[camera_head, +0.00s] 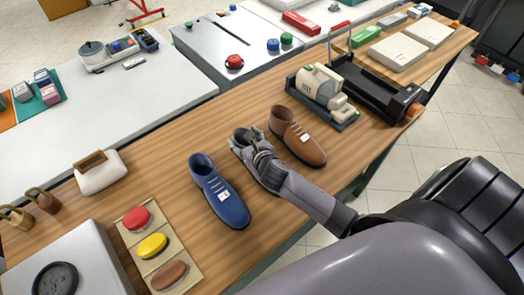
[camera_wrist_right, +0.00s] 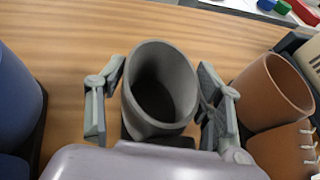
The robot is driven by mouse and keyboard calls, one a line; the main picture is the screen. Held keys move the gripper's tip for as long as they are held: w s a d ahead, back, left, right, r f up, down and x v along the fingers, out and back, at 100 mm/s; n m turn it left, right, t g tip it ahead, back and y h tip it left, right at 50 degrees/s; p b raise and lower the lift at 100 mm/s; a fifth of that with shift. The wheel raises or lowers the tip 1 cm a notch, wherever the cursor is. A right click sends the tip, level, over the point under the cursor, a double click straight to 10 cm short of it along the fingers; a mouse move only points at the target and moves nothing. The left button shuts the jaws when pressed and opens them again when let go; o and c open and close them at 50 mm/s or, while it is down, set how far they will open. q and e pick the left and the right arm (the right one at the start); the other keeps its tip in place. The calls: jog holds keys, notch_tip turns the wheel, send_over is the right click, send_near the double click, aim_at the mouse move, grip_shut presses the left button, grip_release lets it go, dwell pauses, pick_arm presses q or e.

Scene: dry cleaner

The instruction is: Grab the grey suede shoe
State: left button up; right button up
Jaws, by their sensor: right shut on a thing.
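The grey suede shoe (camera_wrist_right: 160,88) stands on the wooden counter, its ankle opening facing up in the right wrist view. My right gripper (camera_wrist_right: 158,102) has one finger on each side of the shoe's collar and is shut on it. In the head view my right gripper (camera_head: 254,143) hides much of the shoe. A blue shoe (camera_head: 219,192) stands to its left and a brown shoe (camera_head: 297,137) to its right, both on the counter. They also show at the edges of the wrist view, the blue shoe (camera_wrist_right: 15,105) and the brown shoe (camera_wrist_right: 272,92). My left gripper is not in view.
A beige and grey machine (camera_head: 322,90) stands behind the brown shoe. A board with red, yellow and brown oval pads (camera_head: 153,245) lies left of the blue shoe. The wood between the shoes is bare.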

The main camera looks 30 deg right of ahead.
jog(key=c, duration=1.2)
grip_shut()
jog(key=shift+r, duration=0.15)
